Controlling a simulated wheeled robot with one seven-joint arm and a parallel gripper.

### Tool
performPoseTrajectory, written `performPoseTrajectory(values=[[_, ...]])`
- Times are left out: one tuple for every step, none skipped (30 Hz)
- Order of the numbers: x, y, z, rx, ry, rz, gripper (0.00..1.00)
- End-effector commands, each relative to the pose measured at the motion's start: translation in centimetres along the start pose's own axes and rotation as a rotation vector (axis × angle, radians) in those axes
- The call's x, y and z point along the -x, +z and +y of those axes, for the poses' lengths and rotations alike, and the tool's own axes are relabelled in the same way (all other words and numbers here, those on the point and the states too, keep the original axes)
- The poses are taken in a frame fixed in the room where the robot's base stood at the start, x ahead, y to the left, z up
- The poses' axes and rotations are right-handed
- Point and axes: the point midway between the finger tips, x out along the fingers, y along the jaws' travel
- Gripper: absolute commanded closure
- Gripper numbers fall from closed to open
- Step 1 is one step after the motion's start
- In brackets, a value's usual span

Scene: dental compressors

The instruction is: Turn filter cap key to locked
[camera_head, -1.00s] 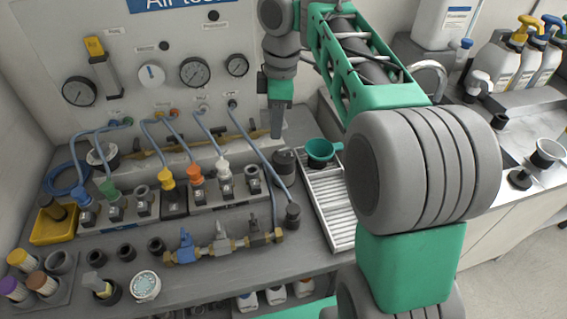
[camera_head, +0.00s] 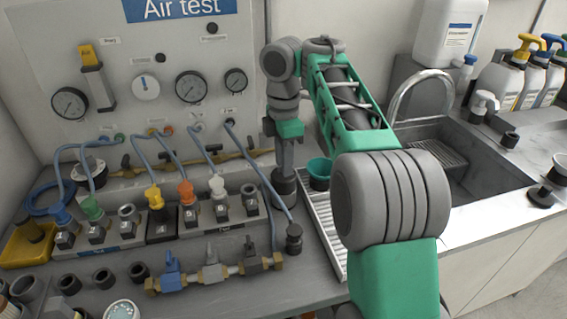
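My gripper (camera_head: 284,166) points straight down behind the dark grey round canister (camera_head: 284,187) or just over its top, at the bench's right part. The canister is probably the filter with the cap key. Its top is covered by my fingers, so I cannot see the key or its angle. The fingers look narrow and close together, seen edge-on, and reach the canister's top. I cannot tell if they touch or grip it.
A green cup (camera_head: 319,172) stands close right of the gripper on a white slatted tray (camera_head: 325,225). A rack of hose fittings (camera_head: 185,215) and blue hoses lie left. The gauge panel (camera_head: 150,60) rises behind. A sink (camera_head: 465,165) is at right.

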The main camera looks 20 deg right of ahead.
Motion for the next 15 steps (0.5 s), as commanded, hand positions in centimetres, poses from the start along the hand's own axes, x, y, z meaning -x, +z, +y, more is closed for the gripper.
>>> performPoseTrajectory(values=[[0.02, 0.0, 0.0, 0.0, 0.0, 0.0, 0.73], [0.02, 0.0, 0.0, 0.0, 0.0, 0.0, 0.76], [0.02, 0.0, 0.0, 0.0, 0.0, 0.0, 0.79], [0.02, -0.01, -0.01, 0.0, 0.0, 0.0, 0.81], [0.02, -0.01, 0.0, 0.0, 0.0, 0.0, 0.84], [0.01, -0.01, -0.01, 0.0, 0.0, 0.0, 0.87], [0.01, -0.01, -0.01, 0.0, 0.0, 0.0, 0.9], [0.01, -0.01, -0.01, 0.0, 0.0, 0.0, 0.92], [0.01, -0.01, -0.01, 0.0, 0.0, 0.0, 0.95], [0.01, -0.01, -0.01, 0.0, 0.0, 0.0, 0.98], [0.01, -0.01, -0.01, 0.0, 0.0, 0.0, 1.0], [0.01, -0.01, -0.01, 0.0, 0.0, 0.0, 1.0], [0.01, -0.01, -0.01, 0.0, 0.0, 0.0, 1.0], [0.01, -0.01, -0.01, -0.001, 0.0, 0.0, 1.0], [0.01, -0.01, -0.01, 0.0, 0.0, 0.0, 1.0]])
